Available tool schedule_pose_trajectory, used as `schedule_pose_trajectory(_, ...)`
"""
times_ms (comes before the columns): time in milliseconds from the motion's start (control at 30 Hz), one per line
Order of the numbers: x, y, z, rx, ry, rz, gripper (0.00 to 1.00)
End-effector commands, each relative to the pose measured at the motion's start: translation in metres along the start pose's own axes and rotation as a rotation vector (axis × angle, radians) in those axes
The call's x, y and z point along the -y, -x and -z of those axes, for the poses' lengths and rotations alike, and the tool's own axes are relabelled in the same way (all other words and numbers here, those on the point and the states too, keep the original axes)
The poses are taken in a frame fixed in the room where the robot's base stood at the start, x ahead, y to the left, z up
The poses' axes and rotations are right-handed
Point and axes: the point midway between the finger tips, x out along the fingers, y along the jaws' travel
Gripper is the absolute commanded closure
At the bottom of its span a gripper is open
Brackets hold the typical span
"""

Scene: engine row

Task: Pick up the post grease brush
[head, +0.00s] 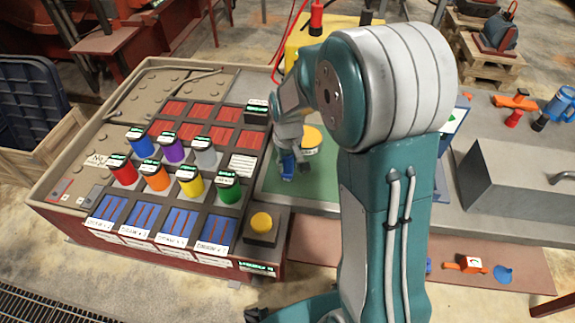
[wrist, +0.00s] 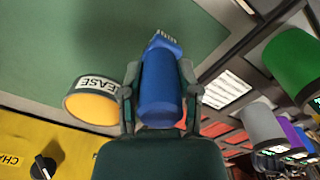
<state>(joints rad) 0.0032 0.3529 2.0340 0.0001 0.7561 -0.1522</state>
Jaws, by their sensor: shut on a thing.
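The post grease brush (wrist: 160,88) has a thick blue handle and short pale bristles at its far end in the wrist view. My gripper (wrist: 158,78) is shut on it, one finger against each side of the handle. In the head view the blue brush (head: 288,171) shows small below my gripper (head: 290,155), over the green mat (head: 330,189). My arm hides part of this area. I cannot tell whether the brush touches the mat.
A rack (head: 237,165) of several coloured cylinders is to the left in the head view. A yellow button box (head: 262,226) is in front. A grey metal block (head: 515,178) is at right.

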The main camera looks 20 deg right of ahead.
Motion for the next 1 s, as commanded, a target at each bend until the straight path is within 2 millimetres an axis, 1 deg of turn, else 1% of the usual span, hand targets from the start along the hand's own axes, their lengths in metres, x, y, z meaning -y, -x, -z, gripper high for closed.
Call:
schedule_pose_trajectory(167,0.0,0.028,-0.001,-0.007,0.0,-0.001,1.0)
schedule_pose_trajectory(367,0.005,0.063,-0.032,-0.008,0.0,-0.001,1.0)
schedule_pose_trajectory(500,0.009,0.088,-0.056,-0.007,0.0,-0.001,1.0)
schedule_pose_trajectory(600,0.012,0.096,-0.078,-0.005,0.0,-0.001,1.0)
schedule_pose_trajectory(800,0.017,0.112,-0.113,-0.005,0.0,-0.001,1.0)
schedule_pose_trajectory(900,0.019,0.117,-0.125,-0.004,0.0,-0.001,1.0)
schedule_pose_trajectory(1000,0.02,0.12,-0.133,-0.004,0.0,-0.001,1.0)
